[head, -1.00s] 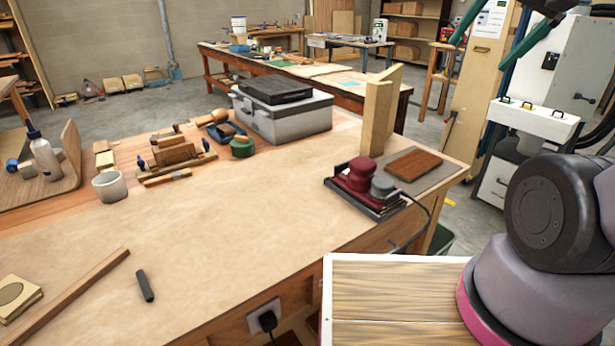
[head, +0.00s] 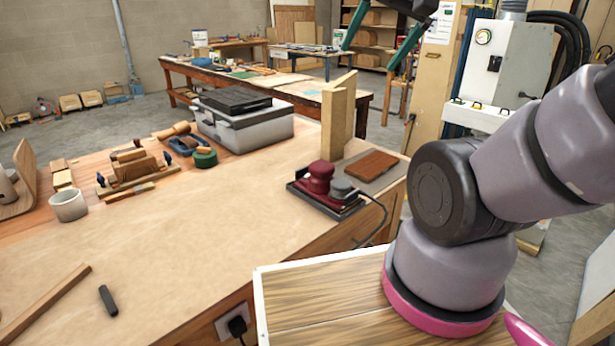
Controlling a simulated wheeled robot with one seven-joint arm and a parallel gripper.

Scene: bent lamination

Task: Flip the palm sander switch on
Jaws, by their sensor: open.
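The palm sander (head: 321,184) is dark red with a grey knob-like part at its right front. It sits upright on a dark base plate near the right edge of the workbench (head: 215,230), with a black cord running off the bench edge. Its switch is too small to make out. My gripper (head: 368,58) is at the top of the head view, with two green fingers spread apart and nothing between them. It shows above and to the right of the sander in the picture, clear of it.
A brown wood block (head: 371,164) lies right of the sander, and an upright wooden corner piece (head: 338,112) stands behind it. A grey toolbox (head: 243,125) is farther back. A black marker-like piece (head: 108,300) lies at the front left. The bench middle is clear.

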